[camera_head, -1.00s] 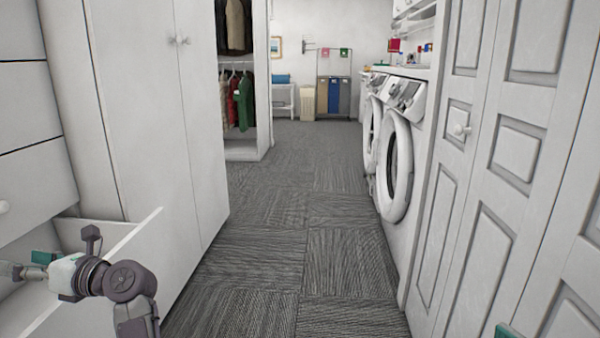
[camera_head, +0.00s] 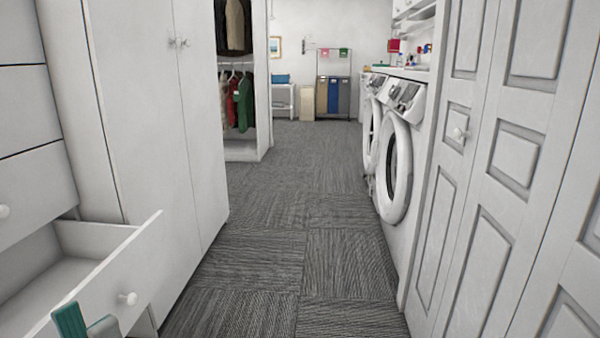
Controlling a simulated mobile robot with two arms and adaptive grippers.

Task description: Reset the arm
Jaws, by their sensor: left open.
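My left gripper (camera_head: 87,325) shows only by its teal fingertips at the bottom left edge of the head view. The two fingers are apart with nothing seen between them. They appear in front of the open drawer (camera_head: 135,265), near its front panel; I cannot tell whether they touch it. The rest of my left arm is below the picture. My right arm and gripper are out of view.
The white drawer juts out at lower left, with a round knob (camera_head: 128,298) and a bare visible interior. A tall white wardrobe (camera_head: 150,110) stands behind it. Washing machines (camera_head: 395,170) and panelled doors (camera_head: 490,180) line the right. The carpet (camera_head: 300,235) between is clear.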

